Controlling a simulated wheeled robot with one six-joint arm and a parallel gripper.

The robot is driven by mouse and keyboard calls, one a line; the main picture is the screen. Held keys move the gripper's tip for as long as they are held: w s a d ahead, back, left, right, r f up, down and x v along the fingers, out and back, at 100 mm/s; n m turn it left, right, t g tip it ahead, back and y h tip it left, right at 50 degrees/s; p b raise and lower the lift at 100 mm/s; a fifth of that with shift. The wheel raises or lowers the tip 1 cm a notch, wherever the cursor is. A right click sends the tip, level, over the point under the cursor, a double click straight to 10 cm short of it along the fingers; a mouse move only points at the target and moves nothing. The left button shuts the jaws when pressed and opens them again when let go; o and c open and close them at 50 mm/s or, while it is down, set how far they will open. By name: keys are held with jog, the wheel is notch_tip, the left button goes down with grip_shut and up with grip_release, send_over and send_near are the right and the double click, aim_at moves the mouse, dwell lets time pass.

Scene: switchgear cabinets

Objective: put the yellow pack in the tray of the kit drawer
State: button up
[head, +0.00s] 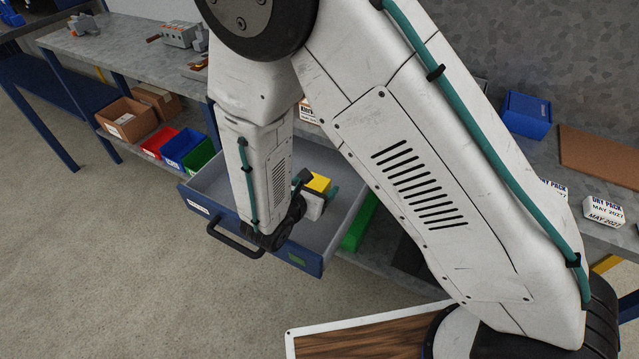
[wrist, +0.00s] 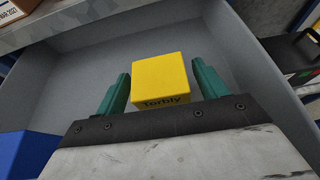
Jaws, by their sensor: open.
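The kit drawer (head: 195,193) is pulled open, with a blue front, a black handle and a grey tray (wrist: 85,65) inside. The yellow pack (wrist: 160,78), marked "Torbly", is in the tray area, seen against its grey floor. It also shows in the head view (head: 319,183), partly hidden by my gripper. My gripper (wrist: 161,72) is open over the drawer, with one teal finger on each side of the pack. Gaps show between the pack and both fingers. Whether the pack's underside touches the floor is hidden.
White dry packs (head: 603,210) and a blue bin (head: 526,115) stand on the bench at right. Cardboard boxes (head: 127,118) and red, blue and green bins (head: 181,148) sit on the shelf at left. The drawer walls surround my gripper closely. Floor at front left is clear.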

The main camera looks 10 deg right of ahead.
jog(key=v, duration=0.5)
jog(key=shift+s+a+r, duration=0.1)
jog(key=shift+s+r, duration=0.1)
jog(key=s+d+r+m+g+h, duration=0.15)
jog(key=d+r+m+g, duration=0.25)
jog(key=d+r+m, duration=0.4)
jog(key=s+d+r+m+g, duration=0.2)
jog(key=d+r+m+g, duration=0.35)
jog(key=d+r, duration=0.35)
jog(key=s+d+r+m+y, duration=0.2)
jog(key=s+r+m+y, duration=0.3)
jog(key=s+m, duration=0.2)
jog(key=s+d+r+m+y, duration=0.2)
jog(key=s+r+m+y, duration=0.3)
jog(key=s+m, duration=0.3)
jog(key=s, duration=0.2)
jog(key=shift+s+d+r, duration=0.3)
jog(key=shift+d+r, duration=0.05)
